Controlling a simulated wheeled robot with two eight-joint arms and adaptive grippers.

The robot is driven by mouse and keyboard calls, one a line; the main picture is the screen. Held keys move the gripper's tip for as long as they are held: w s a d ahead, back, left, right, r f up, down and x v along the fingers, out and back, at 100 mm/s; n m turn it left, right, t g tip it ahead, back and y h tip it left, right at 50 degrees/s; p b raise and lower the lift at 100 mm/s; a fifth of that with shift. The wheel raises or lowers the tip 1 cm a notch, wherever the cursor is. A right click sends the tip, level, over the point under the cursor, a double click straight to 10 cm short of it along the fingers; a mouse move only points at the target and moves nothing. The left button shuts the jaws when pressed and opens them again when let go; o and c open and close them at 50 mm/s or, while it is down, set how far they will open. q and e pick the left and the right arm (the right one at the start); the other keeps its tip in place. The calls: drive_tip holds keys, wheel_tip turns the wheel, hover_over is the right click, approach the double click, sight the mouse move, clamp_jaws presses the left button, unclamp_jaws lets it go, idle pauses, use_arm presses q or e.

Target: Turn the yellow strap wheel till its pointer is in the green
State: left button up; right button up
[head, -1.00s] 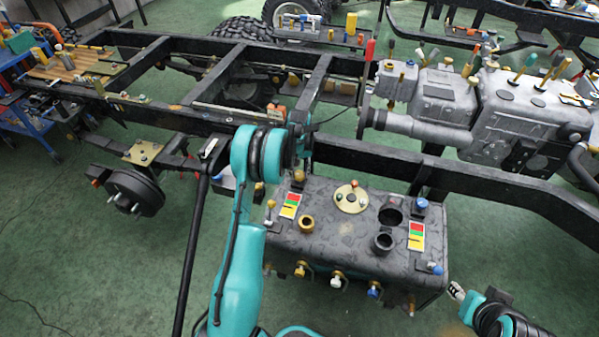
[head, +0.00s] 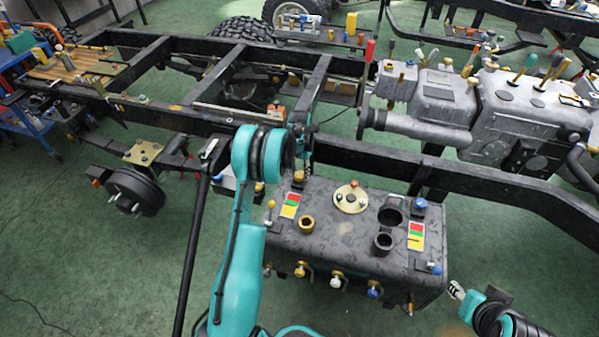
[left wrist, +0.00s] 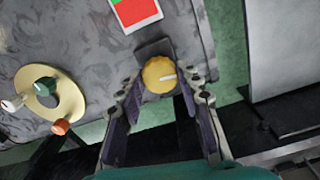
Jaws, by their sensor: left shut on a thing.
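The yellow strap wheel (left wrist: 159,75) is a small ribbed knob with a white pointer line. It sits at the edge of the grey tank (left wrist: 90,60). In the left wrist view its pointer points right. My left gripper (left wrist: 159,84) is shut on the wheel, one finger at each side. In the head view the wheel (head: 298,177) shows at the tank's back left corner, just below my left gripper (head: 304,166), which is partly hidden by my arm. A red and green card (left wrist: 136,13) lies beside the wheel. My right gripper (head: 457,291) is right of the tank; its fingers are unclear.
The tank top (head: 340,232) carries a round cream plate (head: 351,198), a brass neck (head: 306,224), dark ports (head: 383,242) and a second coloured card (head: 416,236). The black chassis rail (head: 380,162) runs behind it. Open green floor (head: 90,260) lies at the left.

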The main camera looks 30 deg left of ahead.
sight(299, 174)
use_arm(q)
drive_tip(key=shift+m, duration=0.4)
drive_tip(key=o, duration=1.2)
drive_tip(key=shift+c, duration=0.2)
wheel_tip(299, 174, up, 12)
